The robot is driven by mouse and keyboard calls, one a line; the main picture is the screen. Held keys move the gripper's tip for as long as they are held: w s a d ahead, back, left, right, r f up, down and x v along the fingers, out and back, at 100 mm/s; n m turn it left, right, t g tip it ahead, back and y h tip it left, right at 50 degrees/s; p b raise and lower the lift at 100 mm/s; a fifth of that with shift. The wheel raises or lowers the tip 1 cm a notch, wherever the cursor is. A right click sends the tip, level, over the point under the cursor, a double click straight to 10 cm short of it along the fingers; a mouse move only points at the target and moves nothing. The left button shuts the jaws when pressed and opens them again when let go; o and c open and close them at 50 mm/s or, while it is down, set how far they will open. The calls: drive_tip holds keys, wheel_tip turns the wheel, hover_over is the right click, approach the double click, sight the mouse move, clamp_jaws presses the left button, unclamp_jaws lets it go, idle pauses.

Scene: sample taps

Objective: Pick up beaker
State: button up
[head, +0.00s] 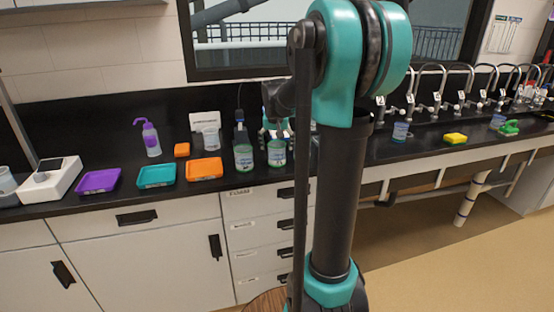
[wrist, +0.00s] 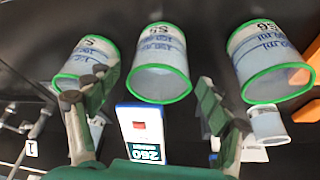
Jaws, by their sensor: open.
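Three clear beakers with green rims and blue markings show in the wrist view: a left one (wrist: 88,60), a middle one (wrist: 160,60) and a right one (wrist: 265,60). My gripper (wrist: 152,95) is open and empty, its fingers spread below the middle beaker in the picture. The left finger overlaps the left beaker; I cannot tell whether they touch. In the head view, two green-and-white labelled vessels (head: 243,156) (head: 277,152) stand on the black counter, with my arm hiding what lies right of them.
Purple (head: 98,181), teal (head: 156,176) and orange (head: 205,168) trays and a purple wash bottle (head: 151,139) are left. Taps (head: 437,98) and a yellow sponge (head: 456,138) are right.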

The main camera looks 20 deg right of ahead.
drive_tip(key=x, duration=0.5)
drive_tip(key=shift+w+d, duration=0.1)
drive_tip(key=shift+w, duration=0.1)
drive_tip(key=shift+r, duration=0.1)
drive_tip(key=c, duration=1.3)
drive_tip(key=shift+r, duration=0.2)
drive_tip(key=shift+c, duration=0.2)
